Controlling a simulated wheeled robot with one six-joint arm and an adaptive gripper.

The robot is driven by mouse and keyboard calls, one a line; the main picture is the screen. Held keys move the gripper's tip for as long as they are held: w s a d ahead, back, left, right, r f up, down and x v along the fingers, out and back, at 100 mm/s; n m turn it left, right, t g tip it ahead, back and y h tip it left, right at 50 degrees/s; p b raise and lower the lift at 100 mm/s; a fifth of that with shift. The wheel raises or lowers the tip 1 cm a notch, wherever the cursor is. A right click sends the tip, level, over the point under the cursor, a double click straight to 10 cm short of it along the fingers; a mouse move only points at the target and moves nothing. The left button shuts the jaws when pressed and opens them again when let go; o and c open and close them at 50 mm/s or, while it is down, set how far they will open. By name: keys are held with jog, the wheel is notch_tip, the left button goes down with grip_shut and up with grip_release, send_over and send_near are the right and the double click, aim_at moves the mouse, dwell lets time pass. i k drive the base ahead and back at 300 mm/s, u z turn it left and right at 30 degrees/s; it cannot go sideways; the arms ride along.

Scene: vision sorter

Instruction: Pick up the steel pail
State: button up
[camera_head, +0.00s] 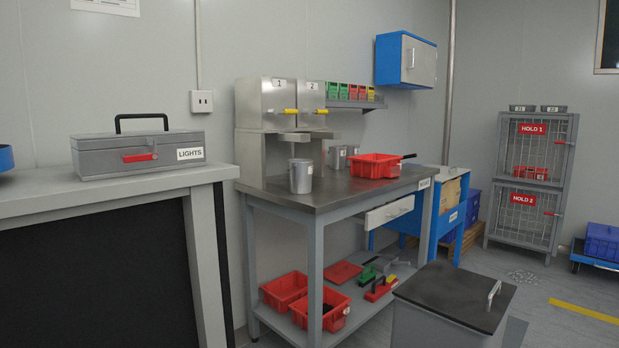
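A steel pail (300,176) stands upright on the dark top of the workbench (335,193), near its front left part, below two numbered steel boxes. More grey metal containers (337,158) stand farther back on the same bench, partly behind a red tray. I cannot tell whether they are also pails. My gripper is not in view.
A red tray (372,168) sits right of the pail. Two steel boxes with yellow handles (279,96) overhang the bench's back. A grey toolbox (137,154) is on the left table. A dark-lidded grey bin (455,297) stands in front, right.

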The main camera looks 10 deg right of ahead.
aim_at(300, 170)
jog(key=i, duration=1.45)
